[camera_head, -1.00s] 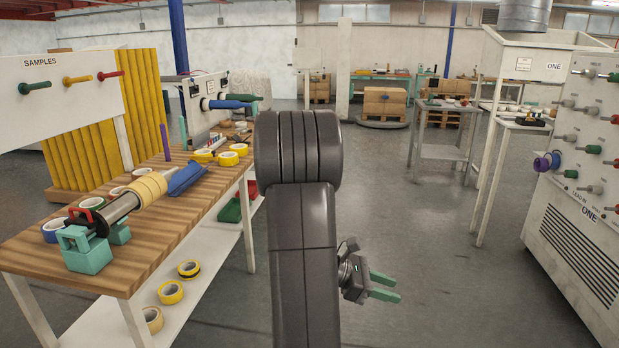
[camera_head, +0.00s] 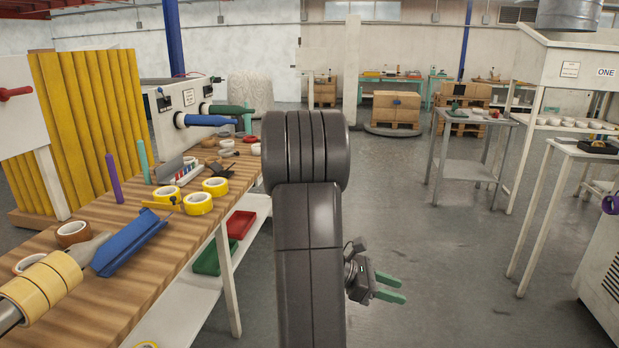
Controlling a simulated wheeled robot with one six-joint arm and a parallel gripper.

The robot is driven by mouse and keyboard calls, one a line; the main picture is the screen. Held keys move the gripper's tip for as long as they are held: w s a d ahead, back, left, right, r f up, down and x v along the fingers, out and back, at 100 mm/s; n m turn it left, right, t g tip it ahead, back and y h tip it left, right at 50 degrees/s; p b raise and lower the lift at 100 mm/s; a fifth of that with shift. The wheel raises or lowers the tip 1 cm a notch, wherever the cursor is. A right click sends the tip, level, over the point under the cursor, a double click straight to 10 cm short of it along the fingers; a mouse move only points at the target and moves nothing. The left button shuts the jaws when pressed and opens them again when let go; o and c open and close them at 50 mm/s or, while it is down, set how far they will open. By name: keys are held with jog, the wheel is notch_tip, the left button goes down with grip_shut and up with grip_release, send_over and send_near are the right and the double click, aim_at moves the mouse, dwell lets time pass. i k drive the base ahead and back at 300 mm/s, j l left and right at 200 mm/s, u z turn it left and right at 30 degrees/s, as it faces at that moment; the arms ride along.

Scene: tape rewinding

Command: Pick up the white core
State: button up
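I cannot single out the white core for certain. Small pale rings (camera_head: 227,143) lie at the far end of the wooden workbench, too small to identify. Several white rings (camera_head: 568,122) also lie on the shelf of the stand marked ONE at the right. My gripper (camera_head: 402,288) is at lower centre right, out over the floor. Its two green fingers are apart with nothing between them, and it is well clear of the bench and the stand.
Red and green bins (camera_head: 212,257) sit beneath. A metal table (camera_head: 471,118) stands ahead right. The floor between is clear.

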aim_at(259, 149)
jog(key=i+u, duration=0.1)
jog(key=i, duration=0.75)
jog(key=i+l, duration=0.15)
jog(key=i, duration=0.7)
jog(key=i+l+u, duration=0.1)
jog(key=i+u, duration=0.35)
jog(key=i+l+u, duration=0.2)
jog(key=u, duration=0.25)
jog(key=i+l+u, duration=0.7)
jog(key=u, duration=0.2)
jog(key=i+l+u, duration=0.25)
jog(key=l, duration=0.15)
jog(key=l+u, duration=0.2)
jog(key=l, duration=0.2)
jog(key=l+u, duration=0.25)
jog(key=l, duration=0.15)
